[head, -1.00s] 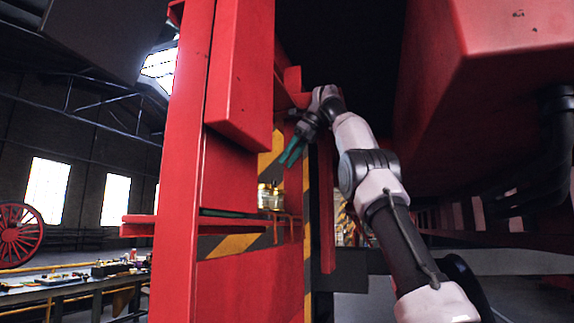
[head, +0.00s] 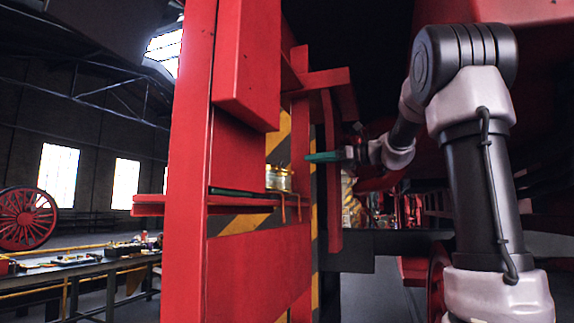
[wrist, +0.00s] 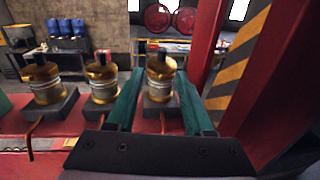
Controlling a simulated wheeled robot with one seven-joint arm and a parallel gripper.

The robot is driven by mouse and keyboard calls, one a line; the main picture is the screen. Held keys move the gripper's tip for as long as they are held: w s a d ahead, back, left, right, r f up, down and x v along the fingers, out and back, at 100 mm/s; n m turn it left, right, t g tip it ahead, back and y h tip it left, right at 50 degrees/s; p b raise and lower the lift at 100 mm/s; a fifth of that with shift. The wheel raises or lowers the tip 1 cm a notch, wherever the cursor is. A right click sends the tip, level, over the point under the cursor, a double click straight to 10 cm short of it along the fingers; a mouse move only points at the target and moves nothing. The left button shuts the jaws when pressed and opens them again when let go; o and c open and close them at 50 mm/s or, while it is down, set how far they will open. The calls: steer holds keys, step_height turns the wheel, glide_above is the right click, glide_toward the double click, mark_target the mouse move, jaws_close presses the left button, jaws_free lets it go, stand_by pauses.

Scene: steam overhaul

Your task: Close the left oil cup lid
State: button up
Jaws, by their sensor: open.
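Three brass oil cups with dark top fittings stand in a row on dark blocks in the wrist view: a left cup (wrist: 42,84), a middle cup (wrist: 102,80) and a right cup (wrist: 160,78). I cannot tell clearly which lids stand open. In the head view the brass cups (head: 278,178) overlap on a red ledge. My gripper (head: 308,158) is open and empty, its green fingers pointing left, just right of the cups and slightly above them. In the wrist view my gripper (wrist: 158,73) frames the right cup between its fingers, apparently still short of it.
A striped yellow-black post (wrist: 240,65) and a red upright (wrist: 285,95) stand close on the right in the wrist view. Copper pipes (wrist: 29,138) hang before the cups. A red beam (head: 248,60) rises left of the cups in the head view. A workbench (head: 85,268) stands far left.

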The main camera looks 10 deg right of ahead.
steer(key=shift+t, duration=0.3)
steer(key=x, duration=1)
steer(key=shift+w+a+f, duration=0.1)
steer(key=shift+w+f, duration=0.1)
steer(key=shift+f, duration=0.15)
jaws_close()
